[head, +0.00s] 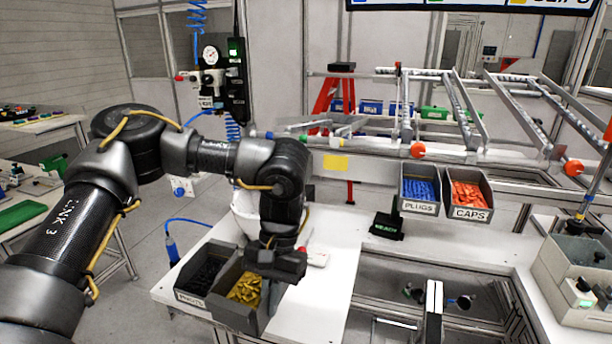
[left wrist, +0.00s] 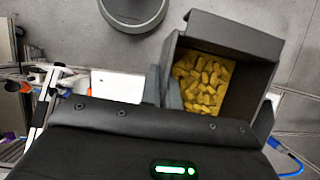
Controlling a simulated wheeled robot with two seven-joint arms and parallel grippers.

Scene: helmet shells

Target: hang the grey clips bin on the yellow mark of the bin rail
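The grey clips bin (head: 236,315), holding yellow clips (head: 246,288), is at the front left of the white bench. It shows large in the left wrist view (left wrist: 228,32), with the clips inside. My left gripper (head: 276,264) is above its right side. In the left wrist view the two fingers (left wrist: 163,88) are close together with the bin's wall between them, so the gripper looks shut on that wall. I cannot tell whether the bin is lifted. The yellow mark (head: 336,162) on the bin rail is bare. My right gripper is not in view.
A grey bin of dark parts (head: 196,272) stands beside the clips bin. A plugs bin (head: 419,190) and a caps bin (head: 470,194) hang on the rail, right of the yellow mark. A black box marked READY (head: 387,226) stands below. The bench in between is mostly clear.

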